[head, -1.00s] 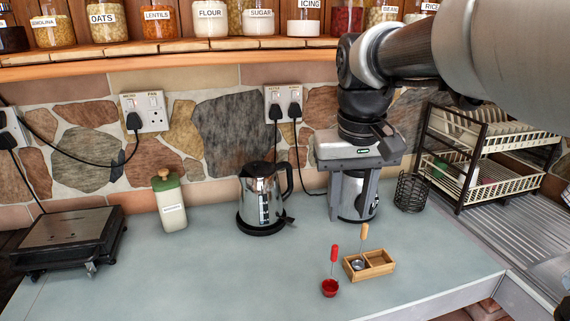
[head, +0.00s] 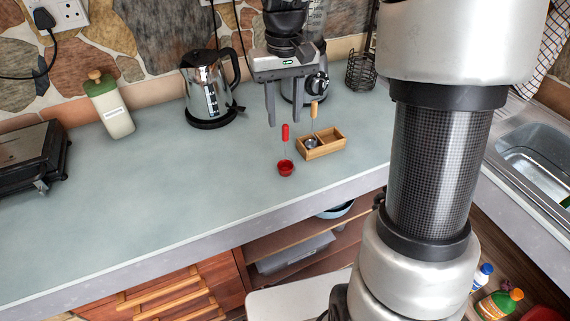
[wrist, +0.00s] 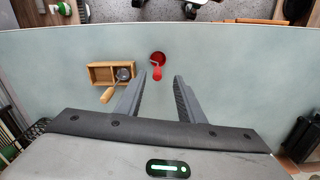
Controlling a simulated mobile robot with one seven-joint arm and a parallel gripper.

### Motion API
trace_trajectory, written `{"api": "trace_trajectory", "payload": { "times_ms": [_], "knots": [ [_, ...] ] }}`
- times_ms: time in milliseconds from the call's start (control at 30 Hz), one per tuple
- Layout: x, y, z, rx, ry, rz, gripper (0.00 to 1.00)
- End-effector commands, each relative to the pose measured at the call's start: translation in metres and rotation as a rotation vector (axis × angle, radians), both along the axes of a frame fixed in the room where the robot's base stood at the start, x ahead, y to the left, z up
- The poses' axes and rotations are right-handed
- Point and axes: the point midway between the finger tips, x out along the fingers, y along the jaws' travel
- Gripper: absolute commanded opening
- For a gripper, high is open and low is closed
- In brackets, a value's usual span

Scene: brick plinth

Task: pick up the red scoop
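The red scoop (head: 286,168) stands on the grey-green counter with its thin handle upright and a red grip at the top. In the wrist view the red scoop (wrist: 157,59) lies just ahead of the fingertips, its grip pointing back between them. My gripper (head: 287,115) is open and empty, pointing down, with its fingers by the scoop's grip in the head view. In the wrist view my gripper (wrist: 160,78) has its fingers spread wide, with a clear gap. I see no contact with the scoop.
A wooden two-compartment box (head: 328,151) stands right of the scoop, holding a metal scoop (head: 311,143) with a wooden handle. A kettle (head: 207,88) and a white-green canister (head: 110,105) stand behind to the left. The counter's left front is clear.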

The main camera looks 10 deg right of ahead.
Motion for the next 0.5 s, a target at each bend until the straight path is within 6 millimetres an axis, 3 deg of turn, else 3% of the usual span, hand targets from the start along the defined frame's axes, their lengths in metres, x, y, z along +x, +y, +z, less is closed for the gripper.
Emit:
{"api": "trace_trajectory", "payload": {
  "times_ms": [233,500],
  "knots": [
    [0.001,-0.001,-0.019,0.001,0.003,-0.001,0.35],
    [0.004,-0.004,-0.056,0.000,0.002,0.001,0.35]
  ]
}}
